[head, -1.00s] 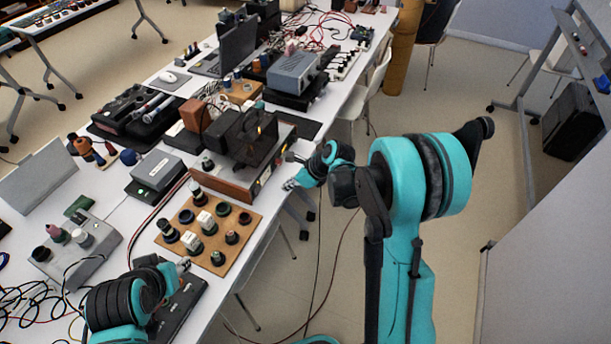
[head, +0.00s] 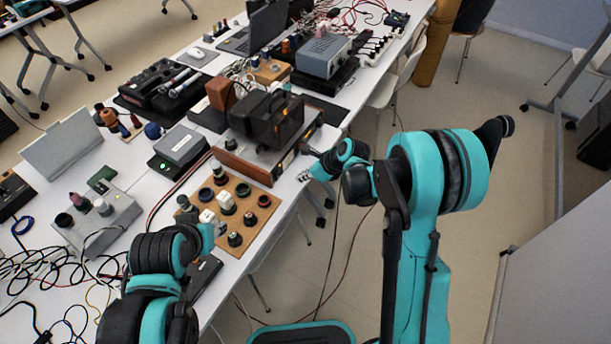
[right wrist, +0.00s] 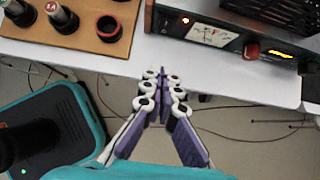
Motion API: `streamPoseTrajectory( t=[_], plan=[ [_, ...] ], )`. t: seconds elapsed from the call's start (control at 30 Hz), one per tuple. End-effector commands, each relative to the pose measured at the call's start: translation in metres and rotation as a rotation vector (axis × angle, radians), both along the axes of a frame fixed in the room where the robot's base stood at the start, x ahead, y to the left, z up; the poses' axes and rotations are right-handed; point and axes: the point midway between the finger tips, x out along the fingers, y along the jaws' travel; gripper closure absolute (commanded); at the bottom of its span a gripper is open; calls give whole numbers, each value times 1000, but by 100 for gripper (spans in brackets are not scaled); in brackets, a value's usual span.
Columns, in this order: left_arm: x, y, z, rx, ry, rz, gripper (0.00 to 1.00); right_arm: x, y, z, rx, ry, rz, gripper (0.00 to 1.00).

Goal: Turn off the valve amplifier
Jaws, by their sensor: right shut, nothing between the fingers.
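The valve amplifier (head: 243,168) stands near the table's front edge, with a wooden end and a black cage on top. In the right wrist view its front panel (right wrist: 225,36) shows at top right. It has a lit orange-red lamp (right wrist: 185,20), a pale meter, a red knob (right wrist: 251,49) and a glowing orange strip (right wrist: 290,57). My right gripper (head: 304,176) is shut and empty in front of the amplifier, apart from it. Its fingers (right wrist: 163,78) point toward the table edge below the panel. My left gripper (head: 215,230) is mostly hidden, near the wooden board's front left.
A wooden board (head: 262,188) with several jars and knobs sits left of the amplifier. A grey box (head: 180,146) and loose cables (head: 60,275) lie farther left. A grey device (head: 323,56) stands behind.

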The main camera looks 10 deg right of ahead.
Motion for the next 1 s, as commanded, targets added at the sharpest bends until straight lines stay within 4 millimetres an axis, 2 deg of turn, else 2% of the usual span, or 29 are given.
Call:
streamPoseTrajectory(
  t=[0.03,0.23,0.5,1.0],
  plan=[
    [0,0,-8,0,0,0,60,4,7,-14,0,0,3,100],
    [0,0,-22,0,0,0,60,19,27,-47,0,0,1,100],
    [0,0,-30,0,0,0,60,39,54,-48,0,0,1,100],
    [0,0,-34,0,0,0,60,43,59,-49,0,0,0,100]
  ],
)
